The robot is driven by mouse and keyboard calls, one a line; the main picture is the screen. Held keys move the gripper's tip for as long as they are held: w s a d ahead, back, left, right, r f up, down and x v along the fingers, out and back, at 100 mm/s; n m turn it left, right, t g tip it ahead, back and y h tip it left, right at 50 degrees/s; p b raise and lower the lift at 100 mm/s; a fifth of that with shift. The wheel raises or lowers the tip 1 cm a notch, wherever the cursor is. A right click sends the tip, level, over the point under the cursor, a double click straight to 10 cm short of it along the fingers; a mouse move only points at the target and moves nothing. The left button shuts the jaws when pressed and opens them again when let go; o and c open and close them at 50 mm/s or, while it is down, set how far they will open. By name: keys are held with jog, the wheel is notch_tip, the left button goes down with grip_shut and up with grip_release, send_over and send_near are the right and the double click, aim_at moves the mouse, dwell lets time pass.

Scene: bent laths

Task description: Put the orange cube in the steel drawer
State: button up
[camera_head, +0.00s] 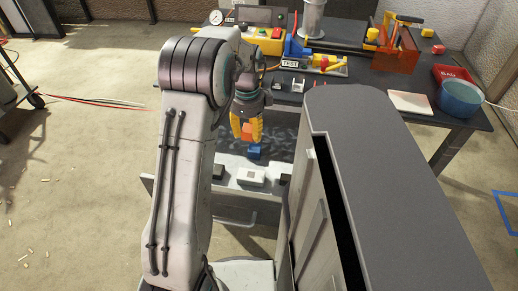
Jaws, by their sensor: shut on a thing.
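My gripper (247,138) hangs from my arm above an open steel drawer (235,207). Its yellow fingers are shut on a small orange thing, the orange cube (248,131), which is mostly covered by the fingers. The cube is held above the drawer's far part. The drawer is pulled out, with its front panel and handle toward me. A white block (251,176) and a blue block (254,152) show in or just behind it, with dark pieces at both sides. My arm hides the drawer's left part.
A grey cabinet (400,180) with a partly open door stands close on the right. Behind is a dark workbench with an orange toolbox (395,50), a blue bowl (460,98), a red bin (452,73) and a white tray (410,102). The floor at left is mostly clear.

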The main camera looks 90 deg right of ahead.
jog(key=shift+w+d+f, duration=0.2)
jog(key=shift+w+d, duration=0.1)
jog(key=shift+d, duration=0.1)
jog(key=shift+n, duration=0.3)
jog(key=w+d+f, duration=0.2)
jog(key=w, duration=0.1)
jog(key=w+d+f+b, duration=0.1)
jog(key=w+d+f, duration=0.1)
jog(key=w, duration=0.1)
jog(key=w+d+f, duration=0.2)
jog(key=w, duration=0.1)
jog(key=shift+f, duration=0.25)
jog(key=shift+f+b, duration=0.65)
jog(key=shift+f, duration=1.35)
jog(key=shift+f, duration=0.2)
jog(key=o, duration=1.1)
jog(key=shift+r, duration=0.1)
notch_tip(320, 180, up, 12)
jog(key=p, duration=0.3)
